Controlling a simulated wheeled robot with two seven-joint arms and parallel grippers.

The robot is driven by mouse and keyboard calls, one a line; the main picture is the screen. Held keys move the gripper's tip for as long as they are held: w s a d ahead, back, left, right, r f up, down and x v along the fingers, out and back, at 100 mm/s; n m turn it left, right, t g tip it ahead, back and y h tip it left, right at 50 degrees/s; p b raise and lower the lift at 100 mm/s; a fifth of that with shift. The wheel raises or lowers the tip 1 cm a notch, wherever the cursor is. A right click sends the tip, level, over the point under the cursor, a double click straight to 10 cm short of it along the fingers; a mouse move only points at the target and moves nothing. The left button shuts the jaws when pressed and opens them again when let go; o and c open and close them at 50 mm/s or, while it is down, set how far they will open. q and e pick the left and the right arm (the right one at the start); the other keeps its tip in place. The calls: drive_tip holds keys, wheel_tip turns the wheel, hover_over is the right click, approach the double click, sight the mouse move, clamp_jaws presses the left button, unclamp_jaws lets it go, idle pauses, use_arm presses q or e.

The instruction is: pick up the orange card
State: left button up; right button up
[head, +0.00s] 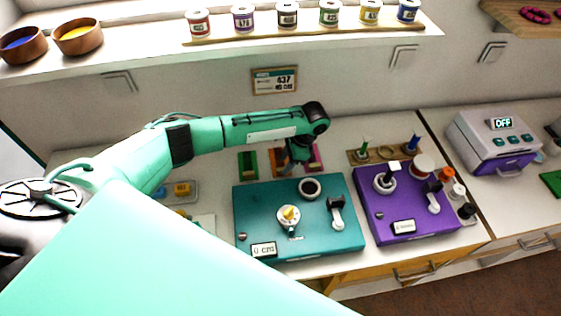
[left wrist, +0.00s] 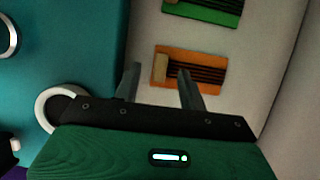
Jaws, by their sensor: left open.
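The orange card (left wrist: 176,56) lies flat on the white surface in the left wrist view, with a tan block at its left end and dark stripes along it. In the head view the orange card (head: 277,158) sits between a green and a pink one, partly hidden by my left gripper. My left gripper (head: 289,168) hangs over that row behind the teal board. In the wrist view its fingers (left wrist: 158,72) are apart with nothing between them, their tips near the tan-block end of the card. I cannot tell the height above it. My right gripper is not in view.
A green card (head: 247,166) lies left of the orange one and a pink card (head: 315,155) right of it. The teal board (head: 340,238) with a white ring stands close in front. A purple board (head: 435,222) stands to the right. A shelf with spools is above.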

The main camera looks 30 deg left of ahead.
sight(281, 168)
use_arm(q)
drive_tip(key=shift+x, duration=1.5)
drive_tip(key=shift+w, duration=0.1)
clamp_jaws()
drive_tip(key=shift+r, duration=0.2)
